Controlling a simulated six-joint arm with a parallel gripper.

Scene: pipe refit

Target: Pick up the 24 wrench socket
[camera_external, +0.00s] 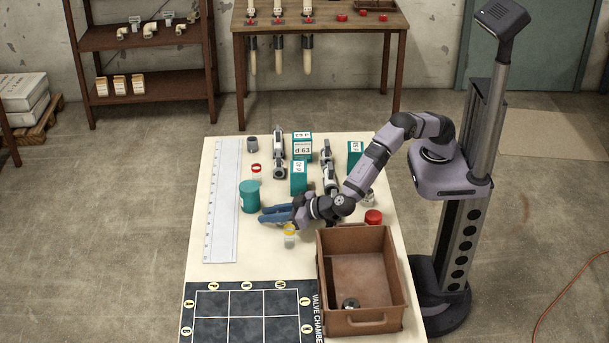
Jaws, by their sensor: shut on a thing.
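My gripper (275,214) reaches left over the middle of the table, with its blue jaws pointing left. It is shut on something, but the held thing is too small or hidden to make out. The jaws are beside a teal cylinder (249,196) and above a small clear piece with a yellow top (289,237). I cannot read a 24 on any piece, so I cannot tell which is the wrench socket. A grey hollow cylinder (252,143) stands at the far left.
A brown crate (394,278) at the front right holds a dark round piece (351,304). Teal boxes (299,177) and metal valves (279,150) stand behind my gripper. A red cap (373,217) is right. A long ruler (222,200) and gridded mat (205,330) lie left.

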